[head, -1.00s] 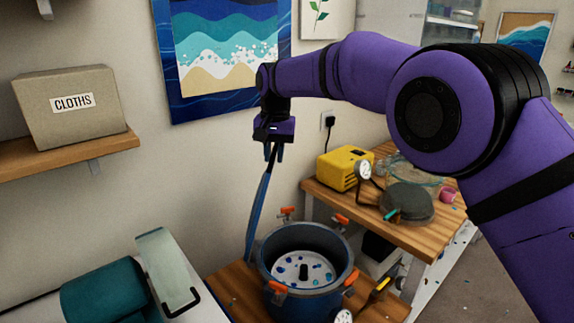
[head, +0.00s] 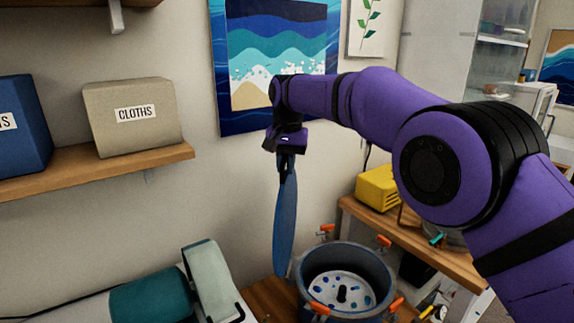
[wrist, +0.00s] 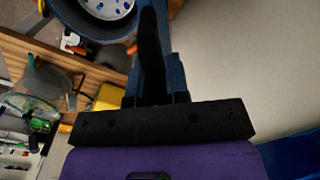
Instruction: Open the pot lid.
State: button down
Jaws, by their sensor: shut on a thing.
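The blue pot (head: 375,263) stands at the lower middle of the head view with its mouth uncovered. Inside lies a white disc (head: 325,280) with blue spots and a dark knob. Orange clamps (head: 384,241) sit around its rim. The blue lid (head: 285,225) hangs edge-down from my gripper (head: 287,158), above and to the left of the pot and clear of its mouth. My gripper is shut on the lid's upper end; the exact grip point is hard to see. In the wrist view the pot (wrist: 88,30) shows at the upper left.
A wooden shelf (head: 60,188) with a cloths box (head: 160,115) and a blue box (head: 20,150) is on the left wall. A teal roll (head: 150,297) lies below. A yellow box (head: 376,187) stands on the wooden bench at right. The wall is close behind the lid.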

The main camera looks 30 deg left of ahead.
jog(key=c, duration=1.1)
grip_release()
jog(key=shift+s+a+f, duration=0.1)
jog(key=shift+f, duration=0.05)
jog(key=shift+c, duration=0.2)
jog(key=shift+r, duration=3.8)
